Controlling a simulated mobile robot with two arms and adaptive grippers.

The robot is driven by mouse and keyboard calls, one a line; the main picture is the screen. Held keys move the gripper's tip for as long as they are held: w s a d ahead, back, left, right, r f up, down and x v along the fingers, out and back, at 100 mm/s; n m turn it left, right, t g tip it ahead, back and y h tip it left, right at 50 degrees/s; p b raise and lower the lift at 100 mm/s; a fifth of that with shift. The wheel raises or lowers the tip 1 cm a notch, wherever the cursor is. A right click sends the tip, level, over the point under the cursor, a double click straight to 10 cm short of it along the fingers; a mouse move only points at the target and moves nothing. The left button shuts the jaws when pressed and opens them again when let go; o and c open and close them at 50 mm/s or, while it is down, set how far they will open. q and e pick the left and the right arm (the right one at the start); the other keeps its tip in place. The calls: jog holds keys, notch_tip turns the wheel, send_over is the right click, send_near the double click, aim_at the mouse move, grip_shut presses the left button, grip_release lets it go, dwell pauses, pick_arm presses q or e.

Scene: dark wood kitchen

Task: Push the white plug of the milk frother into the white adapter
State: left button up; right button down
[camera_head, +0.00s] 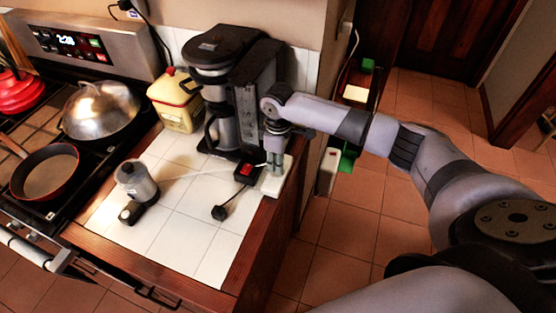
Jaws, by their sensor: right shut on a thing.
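The milk frother (137,188), a silver cup on a dark base, stands on the white tiled counter. Its thin white cord (200,174) runs right to my right gripper. The white adapter (274,187) lies at the counter's right edge, below the gripper. My right gripper (274,168) points down over the adapter and is shut on the white plug at the cord's end. The fingers mostly hide the plug, so I cannot tell whether it is in a socket or just above it. My left gripper is not in view.
A black coffee maker (225,85) stands close behind the gripper. A black plug (219,212) lies loose on the tiles, near a red switch (245,169). A yellow canister (176,103) and the stove are at left. The front tiles are clear.

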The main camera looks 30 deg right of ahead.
jog(key=shift+p, duration=0.35)
jog(key=shift+f, duration=0.6)
dwell(0.4)
jog(key=c, duration=1.2)
grip_release()
jog(key=shift+c, duration=0.2)
jog(key=shift+r, duration=0.1)
jog(key=shift+r, duration=0.25)
notch_tip(320, 180, up, 11)
jog(key=shift+r, duration=0.2)
